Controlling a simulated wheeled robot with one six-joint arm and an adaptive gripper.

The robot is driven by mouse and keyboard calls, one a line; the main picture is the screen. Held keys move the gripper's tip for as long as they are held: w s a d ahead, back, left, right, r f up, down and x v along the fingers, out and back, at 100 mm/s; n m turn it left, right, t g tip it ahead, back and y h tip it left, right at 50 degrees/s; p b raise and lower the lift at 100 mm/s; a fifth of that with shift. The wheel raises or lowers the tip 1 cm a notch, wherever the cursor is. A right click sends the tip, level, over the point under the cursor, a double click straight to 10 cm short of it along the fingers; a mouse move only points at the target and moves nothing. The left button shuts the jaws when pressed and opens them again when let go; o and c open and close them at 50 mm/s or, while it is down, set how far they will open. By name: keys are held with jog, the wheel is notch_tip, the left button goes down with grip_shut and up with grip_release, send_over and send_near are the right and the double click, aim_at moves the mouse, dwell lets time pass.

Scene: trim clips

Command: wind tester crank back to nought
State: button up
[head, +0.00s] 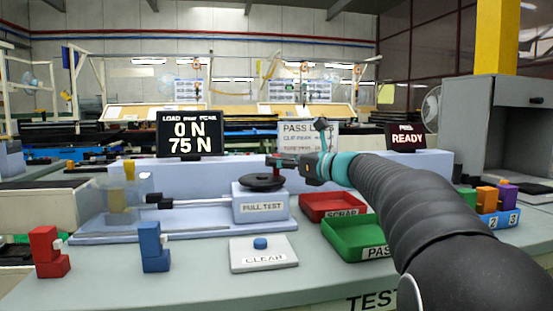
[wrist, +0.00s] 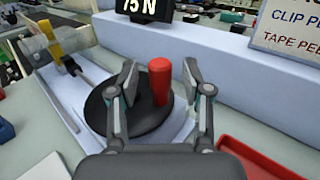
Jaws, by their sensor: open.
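The pull tester (head: 262,207) stands on the bench with a black crank disc (head: 262,182) on top. In the wrist view the disc (wrist: 127,118) carries an upright red crank handle (wrist: 160,80). My gripper (head: 285,161) is over the disc; in the wrist view my gripper (wrist: 168,90) is open, with one finger on each side of the red handle. The load display (head: 190,134) reads 0 N and 75 N.
A red SCRAP tray (head: 318,216) and a green PASS tray (head: 345,247) lie to the right. A CLEAR button (head: 260,244) sits in front. Red (head: 45,262) and blue (head: 151,262) clip pieces stand at left. A raised ledge (head: 400,163) runs behind.

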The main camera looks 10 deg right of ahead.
aim_at(267, 174)
jog(key=shift+x, duration=0.8)
jog(key=shift+c, duration=0.2)
grip_shut()
jog(key=shift+w, duration=0.1)
jog(key=n+g+y, duration=0.2)
jog(key=g, duration=0.1)
jog(key=w+n+g+y, duration=0.1)
jog(key=shift+a+f+n+y, duration=0.1)
jog(key=shift+a+n+y, duration=0.2)
jog(key=shift+w+a+n+g+y, duration=0.2)
jog(key=shift+n+g+y, duration=0.15)
jog(key=shift+n+g, duration=0.45)
jog(key=shift+w+a+n+g+y, duration=0.15)
jog(key=shift+n+g+y, duration=0.3)
jog(key=shift+g, duration=0.7)
jog(key=shift+w+a+n+g+y, duration=0.1)
jog(key=shift+a+n+g+y, duration=0.2)
jog(key=shift+n+g, duration=0.5)
jog(key=shift+g, duration=0.45)
